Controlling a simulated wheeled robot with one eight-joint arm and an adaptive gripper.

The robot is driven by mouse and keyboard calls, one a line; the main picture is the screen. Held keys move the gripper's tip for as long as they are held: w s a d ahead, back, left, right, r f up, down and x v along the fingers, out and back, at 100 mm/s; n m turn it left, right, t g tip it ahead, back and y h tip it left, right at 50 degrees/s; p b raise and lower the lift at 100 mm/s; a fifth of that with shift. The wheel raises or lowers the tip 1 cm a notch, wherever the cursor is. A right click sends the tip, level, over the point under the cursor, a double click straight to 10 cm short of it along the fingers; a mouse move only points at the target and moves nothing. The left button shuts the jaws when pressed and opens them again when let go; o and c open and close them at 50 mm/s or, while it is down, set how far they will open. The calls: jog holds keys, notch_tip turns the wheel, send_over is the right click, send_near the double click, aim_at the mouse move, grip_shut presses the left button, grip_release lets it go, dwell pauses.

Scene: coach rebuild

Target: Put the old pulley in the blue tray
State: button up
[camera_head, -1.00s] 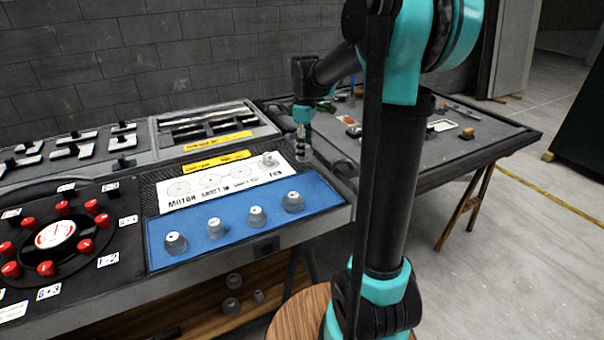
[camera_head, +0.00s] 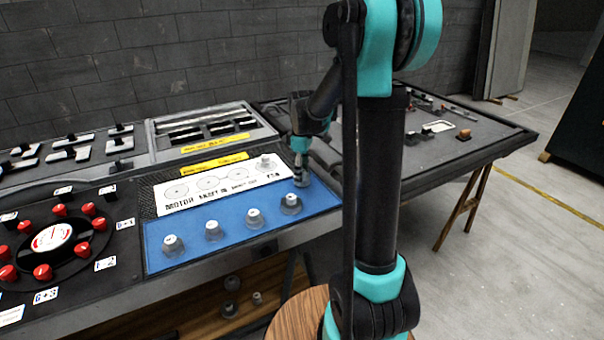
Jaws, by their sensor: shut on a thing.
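My gripper (camera_head: 300,165) points down over the right end of the bench. It is shut on a small grey round piece, likely the old pulley (camera_head: 302,183), only partly visible at the fingertips. The piece is close to the back right edge of a blue surface (camera_head: 195,255); I cannot tell whether it touches anything. This blue surface is the only clear candidate for the blue tray. Several grey pulley-like pieces with pale tops stand on it in a row, the nearest to my gripper being the right one (camera_head: 291,204).
A white panel (camera_head: 195,200) marked MOTOR, SHAFT and FAN lies behind the blue surface, with a grey piece (camera_head: 266,163) at FAN. A dial with red knobs (camera_head: 52,237) is at left. A second table (camera_head: 440,160) with small parts is at right. Round pieces lie below the bench.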

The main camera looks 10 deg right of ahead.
jog(key=o, duration=1.2)
jog(key=shift+f, duration=0.1)
jog(key=shift+o, duration=0.2)
notch_tip(320, 180, up, 12)
